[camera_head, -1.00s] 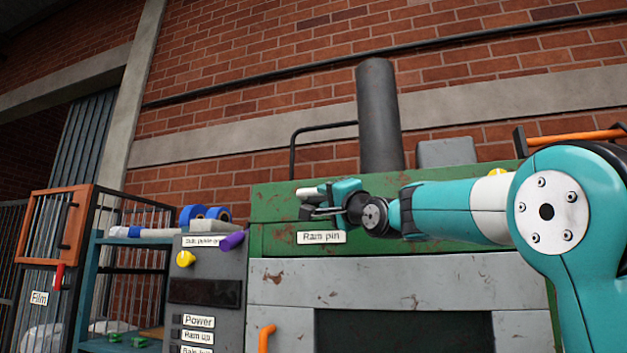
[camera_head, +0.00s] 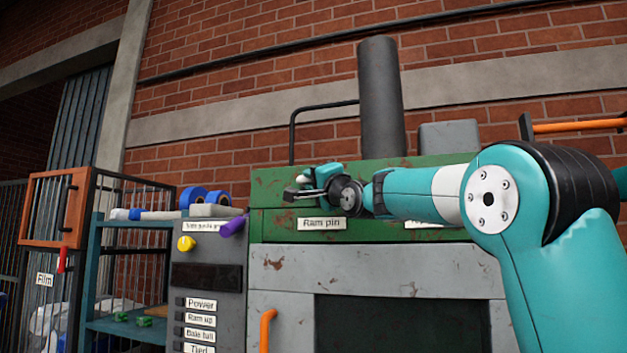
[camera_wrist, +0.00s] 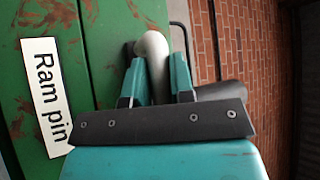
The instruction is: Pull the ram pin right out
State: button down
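The green press front carries a white "Ram pin" label (camera_head: 322,224); the label also shows in the wrist view (camera_wrist: 46,95). My gripper (camera_head: 300,184) is in front of the green panel (camera_head: 385,205), just above that label. In the wrist view a pale, round-ended bar, apparently the ram pin (camera_wrist: 153,48), lies between the two teal fingers of my gripper (camera_wrist: 156,75). It fills the gap, and the fingers look closed on its sides. The pin's lower part is hidden behind my gripper. I cannot tell whether any of it sits in the panel.
A grey control box (camera_head: 208,270) with a yellow knob (camera_head: 186,243) and a purple piece (camera_head: 233,226) stands to the left. A dark pipe (camera_head: 381,100) rises above the press. An orange handle (camera_head: 266,328) juts out below.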

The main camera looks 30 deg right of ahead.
jog(key=shift+s+a+f+b, duration=0.1)
jog(key=shift+s+a+b, duration=0.1)
jog(key=shift+b, duration=0.1)
jog(key=s+a+b, duration=0.1)
jog(key=a+b, duration=0.1)
jog(key=s+a+b, duration=0.1)
jog(key=s+a, duration=0.1)
jog(key=shift+s+a+b, duration=0.2)
jog(key=shift+a+b, duration=0.15)
jog(key=c, duration=1.3)
grip_release()
jog(key=shift+s+a, duration=0.1)
jog(key=shift+s, duration=0.05)
